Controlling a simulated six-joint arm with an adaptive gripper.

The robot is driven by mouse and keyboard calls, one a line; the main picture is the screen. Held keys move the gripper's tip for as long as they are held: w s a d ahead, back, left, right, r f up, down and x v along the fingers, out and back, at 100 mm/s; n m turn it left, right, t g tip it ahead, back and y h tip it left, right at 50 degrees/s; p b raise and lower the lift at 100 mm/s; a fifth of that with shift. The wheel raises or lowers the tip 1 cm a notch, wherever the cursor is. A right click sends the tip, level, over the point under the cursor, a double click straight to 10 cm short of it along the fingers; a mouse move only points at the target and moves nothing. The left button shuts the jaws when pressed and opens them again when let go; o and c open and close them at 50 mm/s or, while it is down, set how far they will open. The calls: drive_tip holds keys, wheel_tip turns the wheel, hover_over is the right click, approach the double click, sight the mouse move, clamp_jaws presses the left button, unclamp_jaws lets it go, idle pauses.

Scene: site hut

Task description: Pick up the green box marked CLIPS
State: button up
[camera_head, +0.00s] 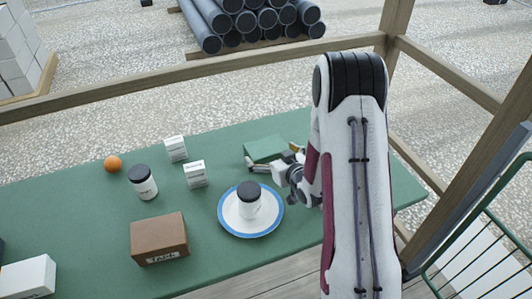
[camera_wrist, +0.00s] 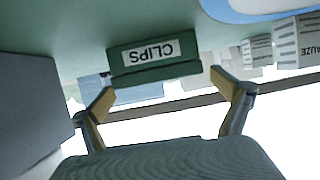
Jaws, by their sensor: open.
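The green box marked CLIPS (camera_head: 265,149) lies on the green table, near its far edge, beyond the plate and partly behind my gripper. In the wrist view the box (camera_wrist: 155,58) shows its white CLIPS label upside down, just ahead of and between my fingers. My gripper (camera_wrist: 167,88) is open, with its two yellow-padded fingers spread and nothing between them. In the head view my gripper (camera_head: 272,160) is low beside the near side of the box; my arm hides part of this area. I cannot tell whether a finger touches the box.
A blue-rimmed plate (camera_head: 275,222) holds a dark-lidded jar (camera_head: 248,204) close to my gripper. Two small white boxes (camera_head: 176,149) (camera_head: 195,175), another jar (camera_head: 143,183), an orange (camera_head: 113,163) and a brown box (camera_head: 158,240) stand left. A large grey surface (camera_wrist: 35,105) fills the wrist view's left.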

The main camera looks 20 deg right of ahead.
sight(264, 147)
drive_tip(key=shift+w+f, duration=0.1)
drive_tip(key=shift+w, duration=0.15)
drive_tip(key=shift+x, duration=2.6)
drive_tip(key=shift+d, duration=0.2)
drive_tip(key=c, duration=1.2)
